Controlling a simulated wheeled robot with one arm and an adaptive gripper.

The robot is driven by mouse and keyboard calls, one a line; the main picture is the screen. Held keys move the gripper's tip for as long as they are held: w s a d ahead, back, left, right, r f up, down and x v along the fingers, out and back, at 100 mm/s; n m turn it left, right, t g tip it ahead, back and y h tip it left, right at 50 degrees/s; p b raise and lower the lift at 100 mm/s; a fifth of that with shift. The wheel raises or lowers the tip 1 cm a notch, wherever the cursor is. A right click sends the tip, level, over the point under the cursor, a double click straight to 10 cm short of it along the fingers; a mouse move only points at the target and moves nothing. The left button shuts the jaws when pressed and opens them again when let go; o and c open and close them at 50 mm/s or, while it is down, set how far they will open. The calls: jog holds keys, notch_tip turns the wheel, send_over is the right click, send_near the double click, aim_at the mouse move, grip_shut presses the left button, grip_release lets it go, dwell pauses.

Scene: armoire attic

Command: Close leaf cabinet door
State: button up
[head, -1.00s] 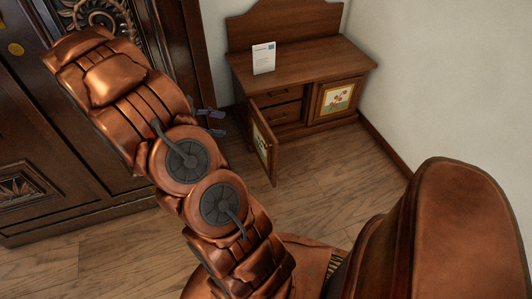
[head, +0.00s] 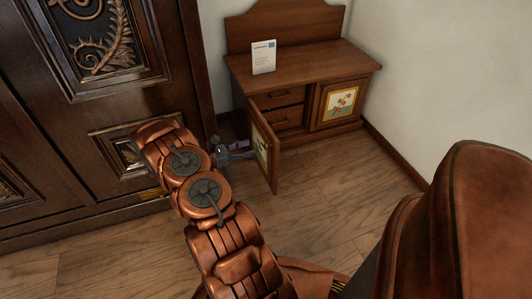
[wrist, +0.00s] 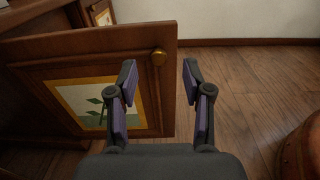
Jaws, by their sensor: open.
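The leaf cabinet door (head: 270,165) stands swung open from the left side of the small wooden cabinet (head: 310,62). In the wrist view my gripper (wrist: 160,75) is open and empty. Its left finger overlaps the door face and its right finger lies past the free edge. Contact cannot be told.
The cabinet's right door (head: 340,103), with a flower picture, looks shut. Drawers (head: 279,98) show in the open part. A white card (head: 264,57) stands on top. A large carved armoire (head: 100,100) stands close on the left. Wooden floor (head: 320,190) in front is clear.

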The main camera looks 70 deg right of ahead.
aim_at(266, 145)
jog(key=x, duration=0.3)
jog(key=f+b+x, duration=0.1)
jog(key=x, duration=0.1)
jog(key=f+b+x, duration=0.1)
jog(key=x, duration=0.2)
jog(key=shift+s+d, duration=0.1)
jog(key=shift+d, duration=0.2)
grip_shut()
dwell(0.3)
jog(key=shift+n, duration=0.3)
